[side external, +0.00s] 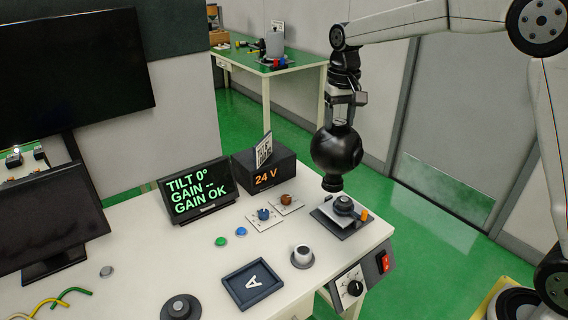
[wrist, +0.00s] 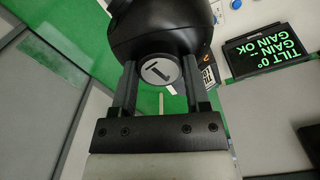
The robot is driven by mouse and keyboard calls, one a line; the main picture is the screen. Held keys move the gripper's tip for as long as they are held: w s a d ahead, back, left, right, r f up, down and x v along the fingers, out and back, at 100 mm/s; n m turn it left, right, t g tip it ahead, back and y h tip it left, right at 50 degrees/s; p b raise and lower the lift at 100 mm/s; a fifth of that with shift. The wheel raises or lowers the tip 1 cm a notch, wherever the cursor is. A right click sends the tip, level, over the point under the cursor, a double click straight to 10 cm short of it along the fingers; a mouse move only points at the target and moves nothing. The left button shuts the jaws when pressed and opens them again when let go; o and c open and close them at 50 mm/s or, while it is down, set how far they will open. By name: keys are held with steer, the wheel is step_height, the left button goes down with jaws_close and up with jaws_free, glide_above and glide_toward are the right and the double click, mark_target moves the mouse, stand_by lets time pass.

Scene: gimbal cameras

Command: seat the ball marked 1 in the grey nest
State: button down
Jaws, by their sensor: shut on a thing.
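The ball marked 1 (side external: 336,152) is a large black sphere with a short black neck at its underside. It hangs above the bench, clear of everything below. In the wrist view the ball (wrist: 165,28) shows a grey disc with the figure 1. My gripper (side external: 343,118) is shut on the ball from above; in the wrist view my gripper (wrist: 159,85) has one finger on each side of it. Below the ball, near the bench's right edge, is a grey plate (side external: 327,216) with a dark round seat and an orange lever. I cannot tell for sure that it is the grey nest.
A white cup-like piece on a grey flange (side external: 302,256), a tray marked A (side external: 252,283) and a dark round piece (side external: 180,307) stand toward the front. A 24 V box (side external: 265,172) and a display (side external: 197,189) reading TILT 0°, GAIN --, GAIN OK stand behind.

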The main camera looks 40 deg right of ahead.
steer(key=w+a+f+n, duration=0.2)
steer(key=w+a+n, duration=0.15)
steer(key=a, duration=0.75)
steer(key=w+a+f+n, duration=0.15)
steer(key=w+a, duration=0.35)
steer(key=a, duration=0.7)
steer(key=s+a+f+n, duration=0.2)
steer(key=a, duration=0.8)
steer(key=s+a+f+n, duration=0.2)
steer(key=s+a+f, duration=0.1)
steer(key=a, duration=0.8)
steer(key=shift+s+f, duration=0.25)
steer(key=shift+f, duration=0.1)
steer(key=shift+a, duration=0.1)
steer(key=shift+f, duration=0.1)
